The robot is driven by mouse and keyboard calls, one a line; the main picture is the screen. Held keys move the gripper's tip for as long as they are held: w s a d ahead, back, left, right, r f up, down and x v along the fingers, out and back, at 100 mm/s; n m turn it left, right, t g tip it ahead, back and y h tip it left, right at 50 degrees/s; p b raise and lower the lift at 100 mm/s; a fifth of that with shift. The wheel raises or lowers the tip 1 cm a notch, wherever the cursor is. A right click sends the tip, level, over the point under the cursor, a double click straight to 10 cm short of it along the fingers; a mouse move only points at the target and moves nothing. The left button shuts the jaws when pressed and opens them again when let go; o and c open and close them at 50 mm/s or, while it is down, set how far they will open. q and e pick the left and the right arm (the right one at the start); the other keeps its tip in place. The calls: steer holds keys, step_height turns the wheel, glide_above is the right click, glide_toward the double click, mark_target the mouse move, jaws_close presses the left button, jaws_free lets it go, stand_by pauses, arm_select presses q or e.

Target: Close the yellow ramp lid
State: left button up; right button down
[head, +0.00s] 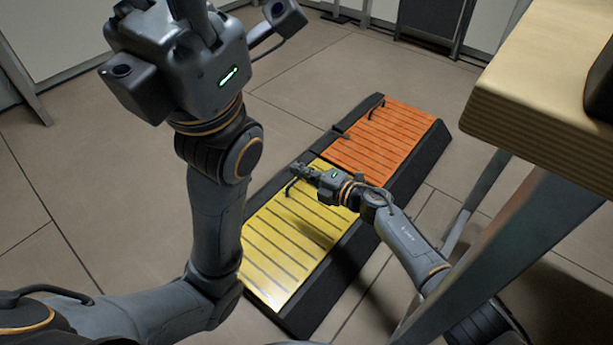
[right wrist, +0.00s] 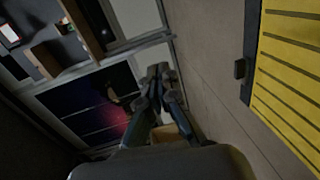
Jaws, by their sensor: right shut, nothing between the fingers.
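The yellow ramp lid (head: 285,255) is a ribbed panel on the near half of a black floor ramp in the head view. It looks flat or nearly so; I cannot tell whether it is fully down. A dark handle (head: 290,187) stands near its far left end. My right gripper (head: 301,172) is shut and empty, just above that end beside the handle; contact is unclear. In the right wrist view its fingers (right wrist: 160,85) are together, and the yellow lid (right wrist: 290,85) shows at the right. My left gripper (head: 195,50) is raised at the top, its fingertips cut off.
An orange ribbed panel (head: 385,143) with its own handle lies on the far half of the ramp. A wooden tabletop (head: 530,85) with grey legs stands at the right, close to my right arm. The tiled floor left of the ramp is clear.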

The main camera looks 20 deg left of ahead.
stand_by(0.6)
steer(key=v, duration=1.1)
steer(key=shift+d, duration=0.35)
steer(key=shift+s, duration=0.15)
